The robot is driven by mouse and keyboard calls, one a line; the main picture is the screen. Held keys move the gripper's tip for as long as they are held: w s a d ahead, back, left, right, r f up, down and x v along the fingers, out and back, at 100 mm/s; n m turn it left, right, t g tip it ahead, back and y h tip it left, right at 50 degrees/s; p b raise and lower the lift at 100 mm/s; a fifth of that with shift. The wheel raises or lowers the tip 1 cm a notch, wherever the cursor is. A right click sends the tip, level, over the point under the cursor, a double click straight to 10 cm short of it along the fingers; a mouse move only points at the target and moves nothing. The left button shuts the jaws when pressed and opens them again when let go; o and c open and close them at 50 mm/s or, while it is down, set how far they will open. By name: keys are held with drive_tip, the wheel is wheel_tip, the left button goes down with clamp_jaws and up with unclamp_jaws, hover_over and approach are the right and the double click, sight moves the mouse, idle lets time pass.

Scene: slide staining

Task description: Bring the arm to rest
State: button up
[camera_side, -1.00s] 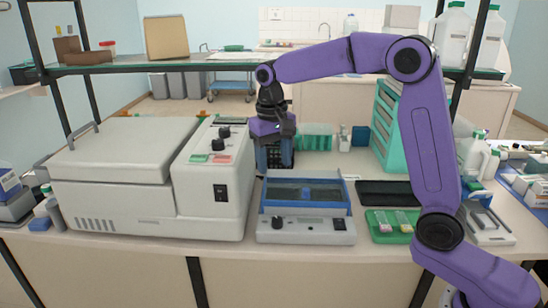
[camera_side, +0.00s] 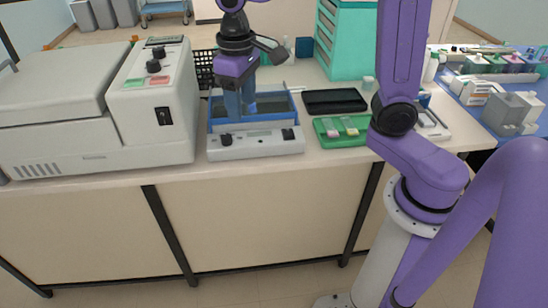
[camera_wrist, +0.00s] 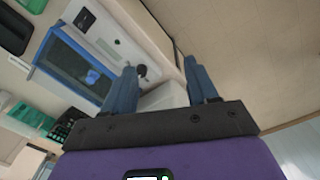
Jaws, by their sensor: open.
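My gripper (camera_side: 240,105) has blue fingers and a purple body. In the side view it points down and appears over the left part of a blue-rimmed bath (camera_side: 296,118); its height above the bath is hard to tell. In the wrist view my gripper (camera_wrist: 160,80) is open, with nothing between the fingers. The bath (camera_wrist: 45,72) lies left of the fingers there, with a small blue patch inside that may be a reflection. My purple arm reaches in from the right and runs out of the top of the side view.
A large white machine (camera_side: 135,115) stands left of the bath. A black tray (camera_side: 335,101) and a green tray (camera_side: 342,141) with slides lie right of it. A teal drawer cabinet (camera_side: 350,45) stands behind. The floor before the bench is clear.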

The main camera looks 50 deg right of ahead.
drive_tip(key=s+d+f+n, duration=0.2)
drive_tip(key=s+n, duration=0.2)
drive_tip(key=s, duration=0.7)
drive_tip(key=s+d+f+n, duration=0.3)
drive_tip(key=s+n, duration=0.2)
drive_tip(key=s, duration=0.6)
drive_tip(key=shift+d+f+y, duration=0.2)
drive_tip(key=shift+d+y, duration=0.1)
drive_tip(key=shift+d, duration=0.05)
